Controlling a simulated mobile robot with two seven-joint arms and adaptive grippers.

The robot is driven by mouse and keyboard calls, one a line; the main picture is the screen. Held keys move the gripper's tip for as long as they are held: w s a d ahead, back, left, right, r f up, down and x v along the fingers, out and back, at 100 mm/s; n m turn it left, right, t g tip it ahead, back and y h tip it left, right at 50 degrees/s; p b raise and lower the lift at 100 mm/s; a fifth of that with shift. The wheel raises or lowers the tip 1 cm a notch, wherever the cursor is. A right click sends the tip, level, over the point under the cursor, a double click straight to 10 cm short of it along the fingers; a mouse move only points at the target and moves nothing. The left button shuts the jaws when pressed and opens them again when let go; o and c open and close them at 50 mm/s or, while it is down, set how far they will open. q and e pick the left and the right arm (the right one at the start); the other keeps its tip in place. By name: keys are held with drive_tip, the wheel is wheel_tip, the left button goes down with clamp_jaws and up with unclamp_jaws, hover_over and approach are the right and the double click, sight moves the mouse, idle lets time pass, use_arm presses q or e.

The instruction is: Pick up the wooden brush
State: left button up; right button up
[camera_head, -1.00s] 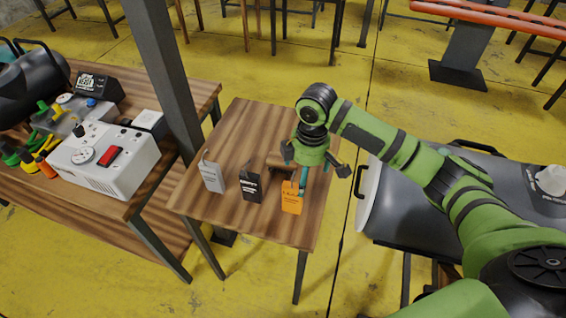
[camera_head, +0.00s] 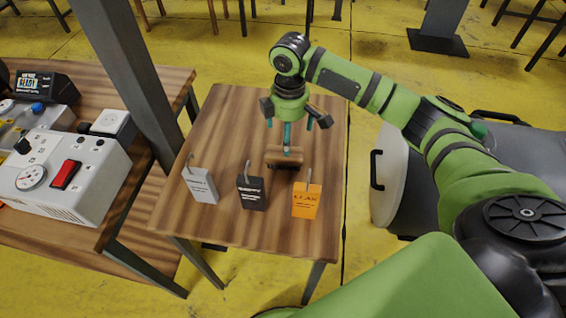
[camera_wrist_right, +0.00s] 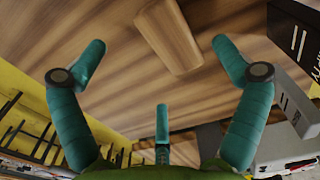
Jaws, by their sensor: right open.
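The wooden brush (camera_head: 284,157) lies on the small wooden table, a brown block with a dark underside, behind the tags. My right gripper (camera_head: 288,130) hangs just above it, fingers pointing down and spread, with nothing between them. One teal finger overlaps the brush in the head view; I cannot tell whether it touches. In the right wrist view the brush (camera_wrist_right: 168,36) shows as a brown block at the top, beyond the open fingers of the right gripper (camera_wrist_right: 158,75). My left gripper is not in view.
A grey tag (camera_head: 200,186), a black tag (camera_head: 251,193) and an orange tag (camera_head: 306,201) stand in front of the brush on the small table (camera_head: 225,125). A dark post (camera_head: 128,85) rises at its left. A bench with a white device (camera_head: 65,175) stands further left.

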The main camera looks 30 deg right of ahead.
sight(284, 158)
drive_tip(key=shift+w+a+f, duration=0.1)
drive_tip(key=shift+w+f, duration=0.05)
drive_tip(key=shift+f, duration=0.4)
drive_tip(key=f, duration=0.1)
drive_tip(key=f+p, duration=0.1)
drive_tip(key=f, duration=0.2)
drive_tip(key=shift+a, duration=0.35)
wheel_tip(284, 158, down, 2)
drive_tip(key=shift+f+p, duration=0.1)
drive_tip(key=shift+p, duration=0.2)
drive_tip(key=shift+f, duration=0.1)
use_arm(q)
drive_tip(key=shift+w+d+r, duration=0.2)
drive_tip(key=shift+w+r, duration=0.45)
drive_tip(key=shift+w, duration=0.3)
use_arm(e)
drive_tip(key=c, duration=1.3)
